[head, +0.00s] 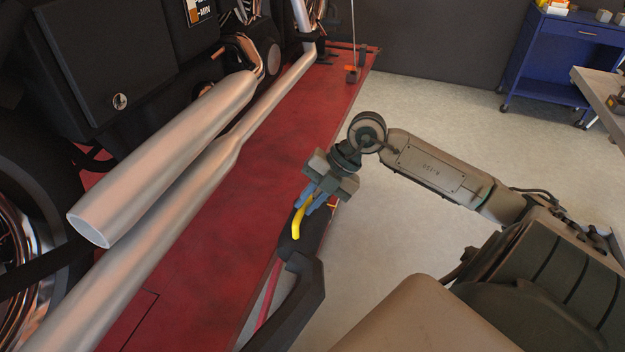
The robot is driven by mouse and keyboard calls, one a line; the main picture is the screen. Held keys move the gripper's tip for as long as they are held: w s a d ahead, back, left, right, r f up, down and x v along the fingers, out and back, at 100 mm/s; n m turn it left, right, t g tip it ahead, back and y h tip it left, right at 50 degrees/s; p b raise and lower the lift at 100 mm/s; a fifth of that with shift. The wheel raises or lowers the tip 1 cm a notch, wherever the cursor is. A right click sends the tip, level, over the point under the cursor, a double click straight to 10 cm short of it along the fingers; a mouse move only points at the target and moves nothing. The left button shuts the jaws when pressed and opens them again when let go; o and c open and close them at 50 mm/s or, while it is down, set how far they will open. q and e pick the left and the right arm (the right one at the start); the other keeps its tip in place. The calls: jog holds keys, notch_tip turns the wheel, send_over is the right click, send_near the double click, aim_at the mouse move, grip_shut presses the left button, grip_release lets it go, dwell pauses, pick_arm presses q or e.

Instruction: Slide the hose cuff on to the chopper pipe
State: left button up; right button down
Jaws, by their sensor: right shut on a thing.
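The chopper's upper chrome pipe (160,150) runs along its side at left, with its open flared end at lower left. A second chrome pipe (150,250) runs below it and leaves the picture at the bottom left. My right gripper (312,202) is shut on the yellow handle (298,222) of the black hose cuff (306,242), beside the lift's right edge. The cuff is apart from both pipes, to their right. Its mouth is hard to make out, partly hidden by the gripper and handle. My left gripper is not in view.
The red lift deck (215,240) lies under the pipes. The black hose (292,305) hangs from the cuff past the deck's edge. Bare grey floor (440,110) lies to the right. A blue cart (565,50) and a bench (600,90) stand at upper right.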

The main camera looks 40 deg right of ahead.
aim_at(297, 223)
jog(key=shift+s+a, duration=0.4)
jog(key=shift+a, duration=0.3)
jog(key=shift+s+a, duration=0.45)
jog(key=shift+a, duration=0.25)
jog(key=shift+s+a, duration=0.4)
jog(key=shift+a, duration=0.3)
